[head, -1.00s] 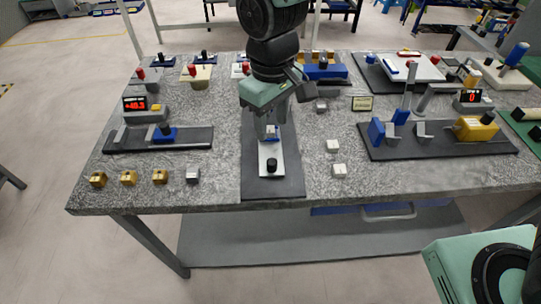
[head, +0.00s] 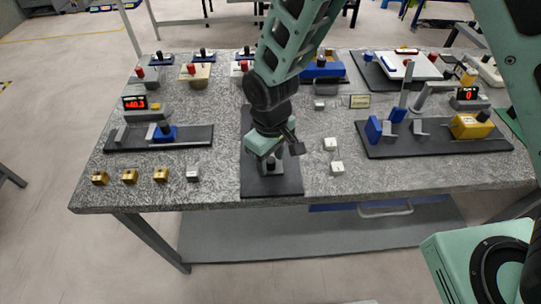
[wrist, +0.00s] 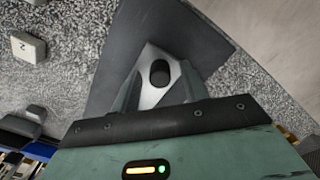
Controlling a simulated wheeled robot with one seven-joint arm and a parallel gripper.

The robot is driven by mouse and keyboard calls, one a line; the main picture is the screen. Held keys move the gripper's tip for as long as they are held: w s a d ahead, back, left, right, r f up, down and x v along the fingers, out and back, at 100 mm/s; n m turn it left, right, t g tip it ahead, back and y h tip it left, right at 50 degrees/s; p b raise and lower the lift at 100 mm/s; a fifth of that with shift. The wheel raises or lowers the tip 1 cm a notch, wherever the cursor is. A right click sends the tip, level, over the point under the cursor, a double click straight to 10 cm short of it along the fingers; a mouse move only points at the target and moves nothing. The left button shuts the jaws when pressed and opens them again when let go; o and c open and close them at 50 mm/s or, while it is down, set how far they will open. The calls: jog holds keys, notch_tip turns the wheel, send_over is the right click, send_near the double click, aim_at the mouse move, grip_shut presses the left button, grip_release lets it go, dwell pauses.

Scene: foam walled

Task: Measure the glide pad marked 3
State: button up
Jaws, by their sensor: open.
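My gripper (head: 268,168) is open and points down over a silver fixture with a black knob on the dark mat (head: 258,192) at the table's centre. In the wrist view the black knob (wrist: 160,72) shows between my two fingers on the silver piece (wrist: 152,96); I cannot tell whether they touch it. Small pale blocks (head: 331,144) and (head: 337,168) stand just right of the mat. A pale block marked 2 (wrist: 27,47) shows in the wrist view. No mark 3 is legible on any block.
Several brass blocks (head: 130,176) and a pale block (head: 193,175) line the front left. A gauge station with a red display (head: 135,103) stands left. Another station (head: 470,127) with a yellow block and upright posts stands right. Knobbed fixtures line the back.

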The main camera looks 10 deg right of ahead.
jog(key=c, duration=0.9)
jog(key=shift+o, duration=0.2)
jog(key=shift+w+r, duration=0.1)
jog(key=shift+w, duration=2.2)
jog(key=o, duration=0.9)
jog(key=shift+w+d, duration=0.1)
jog(key=shift+c, duration=0.2)
notch_tip(320, 180, up, 17)
jog(key=b, duration=0.2)
jog(key=shift+r, duration=0.2)
